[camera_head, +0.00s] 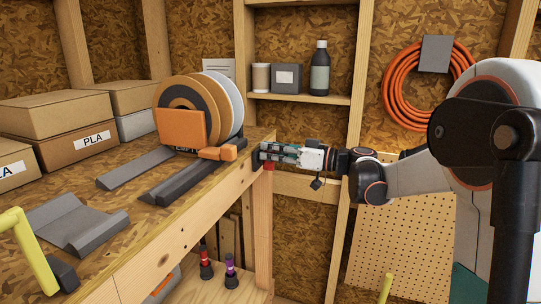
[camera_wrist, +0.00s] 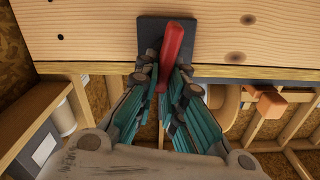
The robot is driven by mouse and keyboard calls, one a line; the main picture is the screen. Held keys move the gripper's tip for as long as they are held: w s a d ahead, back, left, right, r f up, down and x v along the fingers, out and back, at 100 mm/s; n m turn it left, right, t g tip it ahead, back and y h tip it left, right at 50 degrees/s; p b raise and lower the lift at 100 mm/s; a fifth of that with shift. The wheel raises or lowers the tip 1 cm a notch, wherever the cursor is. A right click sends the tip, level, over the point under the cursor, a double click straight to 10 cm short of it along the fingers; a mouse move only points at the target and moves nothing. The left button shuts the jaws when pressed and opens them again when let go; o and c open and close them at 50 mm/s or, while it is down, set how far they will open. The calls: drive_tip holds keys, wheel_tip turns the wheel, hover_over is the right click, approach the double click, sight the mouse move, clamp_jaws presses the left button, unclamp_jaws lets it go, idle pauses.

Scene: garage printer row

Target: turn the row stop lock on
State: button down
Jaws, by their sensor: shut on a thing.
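The row stop lock shows in the wrist view as a red lever (camera_wrist: 173,45) on a dark plate (camera_wrist: 148,32) fixed to the wooden bench edge. The lever slants slightly, its far end toward the top. My gripper (camera_wrist: 166,80) is shut on the near part of the lever, with teal fingers on both sides. In the head view my gripper (camera_head: 266,154) is at the bench's far right corner. Only a small bit of red (camera_head: 268,167) shows beneath it there; the rest of the lock is hidden.
The wooden bench (camera_head: 200,205) holds an orange and grey spool unit (camera_head: 180,125), dark rails (camera_head: 190,183) and cardboard boxes (camera_head: 80,140). A shelf (camera_head: 300,97) with a dark bottle (camera_head: 320,70) is behind. An orange hose (camera_head: 397,95) hangs on the back wall.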

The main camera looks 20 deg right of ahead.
drive_tip(key=m, duration=0.1)
drive_tip(key=m+b, duration=0.1)
drive_tip(key=m, duration=0.1)
drive_tip(key=m+b, duration=0.1)
drive_tip(key=shift+w+d+f+m, duration=0.3)
drive_tip(key=shift+w, duration=0.1)
drive_tip(key=shift+w+d+f+m+b, duration=0.15)
drive_tip(key=shift+f+m+b, duration=0.35)
drive_tip(key=shift+m, duration=1.3)
drive_tip(key=shift+w+d+f+m+b, duration=0.15)
drive_tip(key=shift+m+b, duration=0.6)
drive_tip(key=shift+m, duration=1.05)
drive_tip(key=shift+w+f+m+b, duration=0.15)
drive_tip(key=shift+f+m+b, duration=0.35)
drive_tip(key=shift+m, duration=1.3)
drive_tip(key=shift+r, duration=0.15)
drive_tip(key=c, duration=1.7)
unclamp_jaws()
